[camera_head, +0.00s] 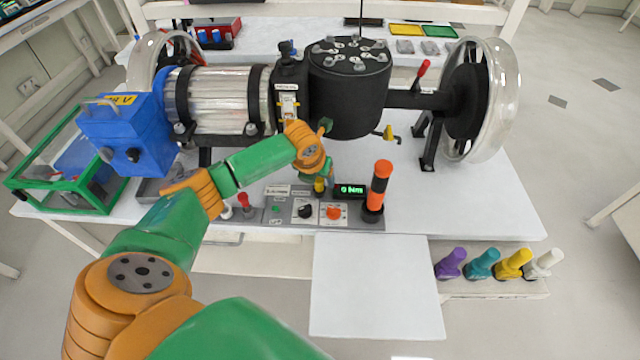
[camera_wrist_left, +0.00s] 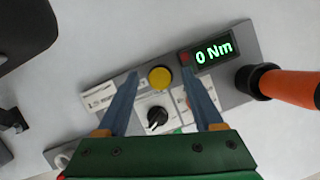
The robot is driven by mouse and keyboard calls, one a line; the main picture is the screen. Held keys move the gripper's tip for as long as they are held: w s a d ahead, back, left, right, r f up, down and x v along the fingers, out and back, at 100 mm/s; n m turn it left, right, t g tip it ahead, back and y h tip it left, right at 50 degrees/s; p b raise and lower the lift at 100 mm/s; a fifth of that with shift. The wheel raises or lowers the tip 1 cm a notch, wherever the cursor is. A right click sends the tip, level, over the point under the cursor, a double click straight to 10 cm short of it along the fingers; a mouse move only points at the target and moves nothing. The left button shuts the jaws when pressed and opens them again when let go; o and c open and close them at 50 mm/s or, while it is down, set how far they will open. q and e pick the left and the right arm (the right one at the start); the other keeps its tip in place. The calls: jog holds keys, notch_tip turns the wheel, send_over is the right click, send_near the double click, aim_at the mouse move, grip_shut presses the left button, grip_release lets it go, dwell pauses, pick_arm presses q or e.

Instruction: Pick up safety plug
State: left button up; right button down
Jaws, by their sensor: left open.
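No part carries a readable safety plug label, so I cannot tell for sure which it is. An orange cylinder with black bands (camera_head: 379,185) stands upright at the right end of the grey control panel (camera_head: 290,212); it also shows in the left wrist view (camera_wrist_left: 285,84). A yellow round-topped piece (camera_wrist_left: 160,78) stands on the panel near the digital display (camera_wrist_left: 211,52). My left gripper (camera_wrist_left: 162,70) is open and empty, its blue fingers spread above the panel on either side of the yellow piece. In the head view its fingers are mostly hidden. My right gripper is not in view.
The chassis rig with its black drum (camera_head: 347,92) and clear wheel covers stands behind the panel. A red-topped lever (camera_head: 245,203) stands left of it. Purple (camera_head: 450,263), teal, yellow and white pieces stand at lower right. The white front board (camera_head: 376,285) is clear.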

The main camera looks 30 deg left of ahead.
aim_at(318, 181)
pick_arm(q)
jog(key=shift+s+r, duration=0.15)
jog(key=shift+s, duration=0.05)
jog(key=c, duration=0.8)
grip_shut()
notch_tip(318, 181, up, 3)
jog(key=shift+w+f, duration=0.15)
jog(key=s+r+b, duration=0.1)
jog(key=s+r, duration=0.9)
jog(key=s, duration=0.4)
jog(key=shift+a, duration=0.15)
